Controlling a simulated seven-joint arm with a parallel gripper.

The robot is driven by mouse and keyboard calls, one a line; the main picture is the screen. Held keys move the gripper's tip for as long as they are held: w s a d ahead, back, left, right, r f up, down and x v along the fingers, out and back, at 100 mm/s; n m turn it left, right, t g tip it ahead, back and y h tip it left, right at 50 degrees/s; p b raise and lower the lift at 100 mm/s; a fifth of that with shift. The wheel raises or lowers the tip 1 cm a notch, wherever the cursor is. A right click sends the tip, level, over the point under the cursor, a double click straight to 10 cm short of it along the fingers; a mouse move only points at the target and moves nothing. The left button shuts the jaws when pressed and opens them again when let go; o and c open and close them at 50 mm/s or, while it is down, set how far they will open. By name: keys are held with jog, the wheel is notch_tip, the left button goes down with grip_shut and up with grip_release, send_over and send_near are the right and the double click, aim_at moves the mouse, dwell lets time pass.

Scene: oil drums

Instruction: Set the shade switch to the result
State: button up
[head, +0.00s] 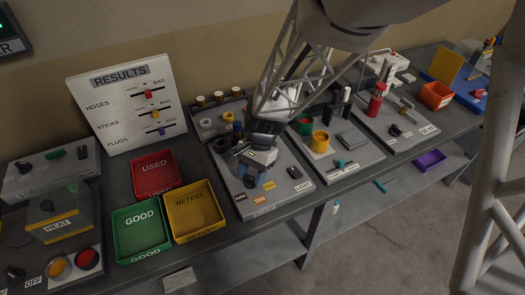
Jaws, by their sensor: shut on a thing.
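The shade panel (283,205) is a grey plate on the bench with coloured labels along its front, among them TAN (259,200), PALE (269,185) and LIGHT (303,187). My gripper (250,178) reaches down over the panel from the upper right. It is shut on the dark knob of the shade switch, just behind the labels. The gripper covers most of the knob, so I cannot tell which label it points to.
Red USED (135,173), green GOOD (117,214) and yellow RETEST (169,231) trays stand left of the panel. A plate with a yellow cup (321,141) is close on the right.

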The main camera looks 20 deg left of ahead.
aim_at(252, 174)
jog(key=shift+a+n+h, duration=0.1)
jog(key=shift+n+h, duration=0.45)
jog(key=shift+n, duration=0.9)
jog(key=shift+a+n+h, duration=0.1)
jog(key=shift+n+h, duration=0.45)
jog(key=shift+n, duration=0.9)
jog(key=o, duration=0.9)
jog(key=shift+r, duration=0.1)
jog(key=shift+v, duration=3.8)
jog(key=shift+w, duration=0.1)
